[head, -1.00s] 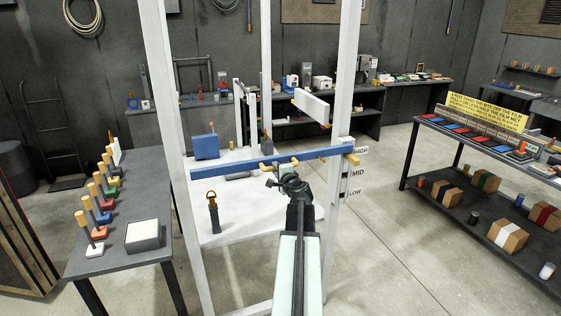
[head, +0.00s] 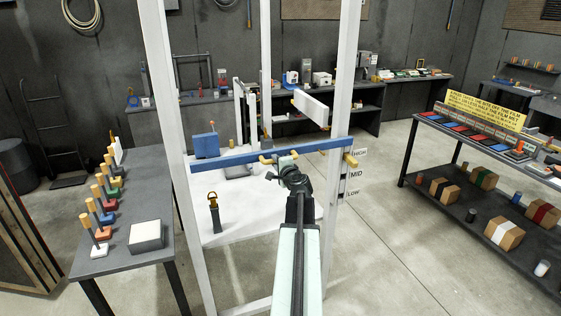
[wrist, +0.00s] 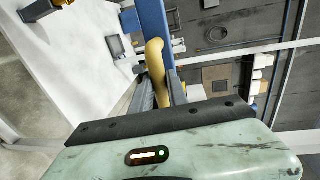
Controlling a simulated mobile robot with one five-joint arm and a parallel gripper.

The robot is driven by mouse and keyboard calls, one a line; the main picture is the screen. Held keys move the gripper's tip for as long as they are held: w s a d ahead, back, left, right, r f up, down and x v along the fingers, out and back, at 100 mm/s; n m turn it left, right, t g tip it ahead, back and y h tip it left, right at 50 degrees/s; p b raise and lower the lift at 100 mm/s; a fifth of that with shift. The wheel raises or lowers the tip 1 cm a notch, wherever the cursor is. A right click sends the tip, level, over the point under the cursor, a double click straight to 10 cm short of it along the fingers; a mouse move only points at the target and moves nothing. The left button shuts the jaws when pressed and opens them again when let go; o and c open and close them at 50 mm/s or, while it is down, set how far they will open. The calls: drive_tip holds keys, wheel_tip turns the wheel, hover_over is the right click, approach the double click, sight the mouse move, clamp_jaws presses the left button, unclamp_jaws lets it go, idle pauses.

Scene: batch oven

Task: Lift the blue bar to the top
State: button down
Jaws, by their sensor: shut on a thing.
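The blue bar (head: 225,159) spans the white upright frame (head: 343,80), running almost level with its right end a little higher in the picture. A yellow handle (head: 266,158) sits on the bar. My gripper (head: 287,166) is at the middle of the bar. In the wrist view the jaws (wrist: 160,88) are shut around the yellow handle (wrist: 155,55), with the blue bar (wrist: 153,18) just behind it. Labels HIGH (head: 361,154), MID (head: 356,174) and LOW (head: 352,193) stand by the right post. The bar's right end appears slightly above HIGH.
A yellow peg (head: 351,161) sticks out at the right post, just below the bar's end. A white panel (head: 311,109) hangs behind the frame. A white table (head: 240,225) inside the frame holds a blue box (head: 205,146) and a dark yellow-topped object (head: 214,212).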

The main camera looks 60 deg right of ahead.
drive_tip(key=shift+r, duration=0.4)
drive_tip(key=c, duration=1)
unclamp_jaws()
drive_tip(key=shift+f, duration=0.15)
drive_tip(key=p+v, duration=0.1)
drive_tip(key=v, duration=0.7)
